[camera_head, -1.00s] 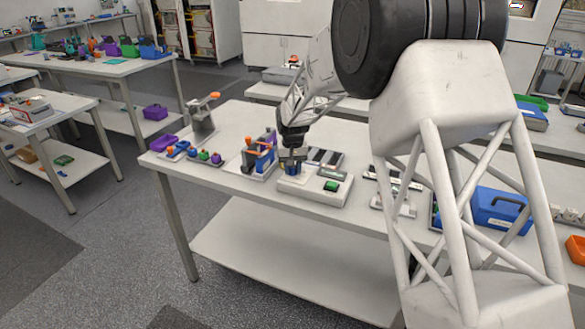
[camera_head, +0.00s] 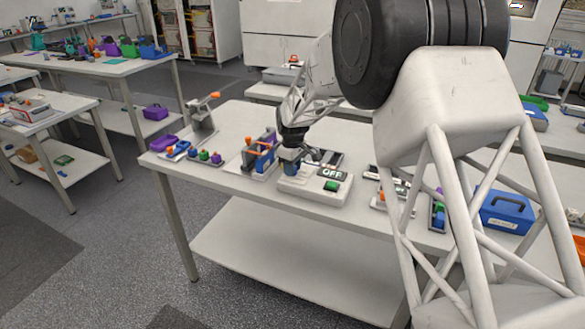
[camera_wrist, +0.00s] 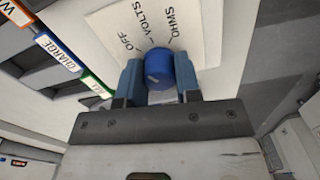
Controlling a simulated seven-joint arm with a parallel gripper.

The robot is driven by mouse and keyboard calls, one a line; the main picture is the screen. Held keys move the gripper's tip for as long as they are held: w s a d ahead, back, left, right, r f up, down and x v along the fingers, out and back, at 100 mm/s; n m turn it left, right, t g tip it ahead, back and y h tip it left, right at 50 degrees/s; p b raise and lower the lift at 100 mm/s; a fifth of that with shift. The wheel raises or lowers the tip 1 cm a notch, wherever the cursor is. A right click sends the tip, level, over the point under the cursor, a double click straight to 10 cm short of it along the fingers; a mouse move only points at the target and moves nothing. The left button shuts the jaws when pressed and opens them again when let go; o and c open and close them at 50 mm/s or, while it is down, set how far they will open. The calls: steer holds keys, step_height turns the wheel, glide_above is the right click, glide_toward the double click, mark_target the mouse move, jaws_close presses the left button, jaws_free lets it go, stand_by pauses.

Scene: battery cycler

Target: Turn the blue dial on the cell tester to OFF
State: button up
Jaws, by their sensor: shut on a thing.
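The cell tester (camera_head: 312,193) is a pale box on the near table, and its dark display (camera_head: 333,175) reads OFF. The blue dial (camera_wrist: 162,66) shows in the wrist view on a cream panel marked OFF, VOLTS and OHMS. My gripper (camera_wrist: 158,76) has one blue finger on each side of the dial and is shut on it. A short white mark shows on the dial's face; which label it lines up with is hard to tell at this angle. In the head view my gripper (camera_head: 290,163) is down at the tester's left part and mostly hides the dial.
A green button (camera_head: 331,186) is on the tester's right part. A blue and orange fixture (camera_head: 260,152) stands close on the left. A blue toolbox (camera_head: 507,211) is on the right. In the wrist view, labelled slots, one CHARGE (camera_wrist: 57,53), lie at the left.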

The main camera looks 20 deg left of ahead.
steer(key=shift+n, duration=0.6)
steer(key=o, duration=0.9)
steer(key=shift+o, duration=0.2)
steer(key=shift+r, duration=0.2)
steer(key=shift+r, duration=3.75)
